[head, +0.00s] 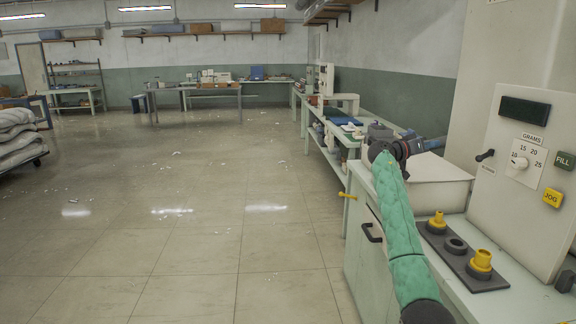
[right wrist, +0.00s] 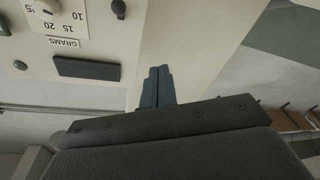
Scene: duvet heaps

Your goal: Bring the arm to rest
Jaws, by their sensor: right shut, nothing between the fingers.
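My right arm, in a green quilted sleeve, reaches up from the bottom right of the head view. My right gripper (head: 436,143) is at its far end, pointing right, above the bench and in front of the cream machine. Its blue fingers (right wrist: 157,84) show in the right wrist view, shut together with nothing between them. My left gripper is in neither view.
The cream machine (head: 510,145) with a GRAMS dial stands close on the right. A white box (head: 437,172) and a dark plate (head: 461,262) with yellow-topped parts lie on the bench. Duvet heaps (head: 17,140) sit far left. The middle floor (head: 200,230) is mostly clear.

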